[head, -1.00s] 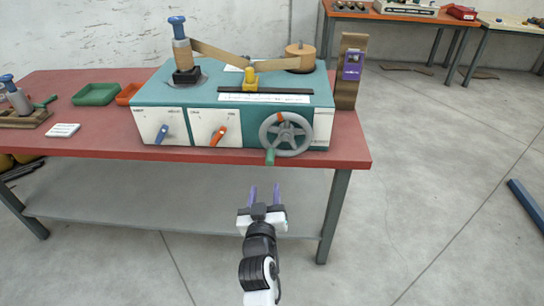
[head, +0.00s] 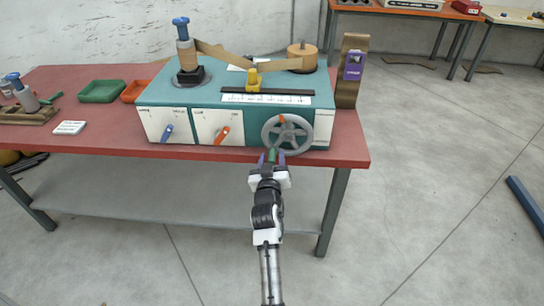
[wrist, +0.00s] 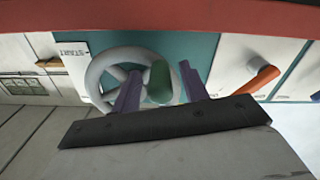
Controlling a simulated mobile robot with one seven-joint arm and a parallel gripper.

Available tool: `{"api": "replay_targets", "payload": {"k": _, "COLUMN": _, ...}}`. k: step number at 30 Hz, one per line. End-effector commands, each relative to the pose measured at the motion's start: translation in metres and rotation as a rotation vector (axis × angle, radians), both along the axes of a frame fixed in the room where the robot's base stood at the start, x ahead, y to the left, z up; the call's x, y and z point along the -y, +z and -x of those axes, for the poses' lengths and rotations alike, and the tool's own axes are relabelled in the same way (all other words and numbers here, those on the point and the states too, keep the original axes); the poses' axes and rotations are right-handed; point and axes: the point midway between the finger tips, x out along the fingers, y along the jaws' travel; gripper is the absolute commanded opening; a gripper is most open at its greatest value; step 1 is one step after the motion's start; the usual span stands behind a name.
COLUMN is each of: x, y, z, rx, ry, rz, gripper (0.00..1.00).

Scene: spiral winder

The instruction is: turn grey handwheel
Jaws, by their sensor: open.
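The grey handwheel (head: 287,134) is on the front of the teal winder at its right end. It has a green handle (head: 272,157) at its lower left and an orange mark on its upper rim. My gripper (head: 271,160) is at the handle, with its purple fingers open on either side of it. In the wrist view the wheel (wrist: 96,75) shows behind the fingers. The green handle (wrist: 159,82) stands between the two fingers (wrist: 160,88), with a visible gap to each, nearer the left one.
The winder (head: 230,95) stands on a red table (head: 75,85). Left of the wheel are an orange lever (head: 222,135) and a blue lever (head: 167,132). The table's front edge runs just below the wheel.

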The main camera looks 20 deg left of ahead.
Motion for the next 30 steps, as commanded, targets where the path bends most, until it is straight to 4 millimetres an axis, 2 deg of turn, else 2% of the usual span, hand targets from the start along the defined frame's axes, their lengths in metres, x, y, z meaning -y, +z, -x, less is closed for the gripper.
{"api": "replay_targets", "payload": {"k": 9, "x": -0.0008, "y": -0.0005, "z": -0.0027, "rx": 0.0, "ry": 0.0, "rz": 0.0, "gripper": 0.44}}
{"api": "replay_targets", "payload": {"k": 20, "x": -0.0008, "y": -0.0004, "z": -0.0025, "rx": -0.001, "ry": 0.0, "rz": 0.0, "gripper": 0.0}}
{"api": "replay_targets", "payload": {"k": 30, "x": -0.0015, "y": -0.0008, "z": -0.0023, "rx": -0.004, "ry": 0.0, "rz": -0.015, "gripper": 0.0}}
